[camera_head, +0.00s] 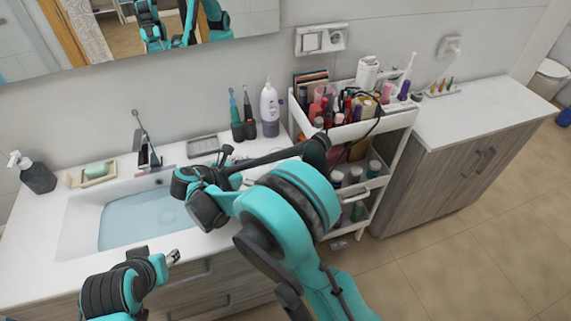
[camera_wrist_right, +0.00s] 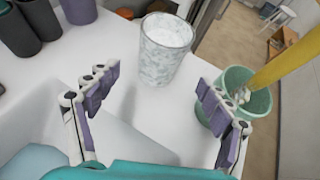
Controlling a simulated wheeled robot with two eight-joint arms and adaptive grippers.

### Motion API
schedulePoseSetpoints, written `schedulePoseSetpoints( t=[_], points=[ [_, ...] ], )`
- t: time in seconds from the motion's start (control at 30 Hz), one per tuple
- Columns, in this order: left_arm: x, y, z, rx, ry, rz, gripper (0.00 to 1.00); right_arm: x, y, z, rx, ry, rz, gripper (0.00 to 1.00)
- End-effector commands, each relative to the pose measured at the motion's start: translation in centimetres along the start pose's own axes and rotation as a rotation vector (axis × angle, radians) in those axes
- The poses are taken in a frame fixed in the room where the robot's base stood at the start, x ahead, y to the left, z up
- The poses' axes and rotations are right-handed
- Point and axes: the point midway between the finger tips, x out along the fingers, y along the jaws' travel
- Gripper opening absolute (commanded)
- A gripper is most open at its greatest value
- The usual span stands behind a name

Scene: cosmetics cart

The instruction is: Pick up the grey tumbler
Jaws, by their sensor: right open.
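A tumbler with a mottled white-and-grey pattern (camera_wrist_right: 165,48) stands upright on the white counter in the right wrist view. It is beyond the fingertips, roughly in line with the gap between them, and not touched. My right gripper (camera_wrist_right: 155,92) is open and empty. In the head view, my right gripper (camera_head: 234,166) is over the counter just right of the sink, and my own arm largely hides the tumbler's area. My left gripper (camera_head: 172,257) is low at the counter's front, and its jaws are too small to read.
A green cup (camera_wrist_right: 246,92) with a yellow-handled item stands close by my right finger. Dark toothbrush holders (camera_head: 243,130) and a lilac bottle (camera_head: 269,108) stand behind. The water-filled sink (camera_head: 82,232) is to the left. A crowded white cart (camera_head: 396,122) is to the right.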

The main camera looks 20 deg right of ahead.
Motion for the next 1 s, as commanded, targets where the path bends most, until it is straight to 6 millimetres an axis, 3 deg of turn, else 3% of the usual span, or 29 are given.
schedulePoseSetpoints(
  t=[0.53,0.8,0.87,1.0],
  points=[
    [1.8,0.0,1.3,0.000,0.000,0.000,0.40,6.8,-0.1,-0.2,0.003,0.001,-0.001,0.80],
    [1.8,0.0,1.3,0.000,0.000,0.000,0.40,7.4,0.0,0.0,0.002,0.002,0.001,0.80],
    [1.7,0.0,1.3,0.000,0.000,0.000,0.40,7.4,0.0,0.0,0.002,0.002,0.001,0.67],
    [1.7,0.0,1.3,0.000,0.000,0.000,0.40,7.4,0.0,0.0,0.002,0.002,0.001,0.30]
  ],
)
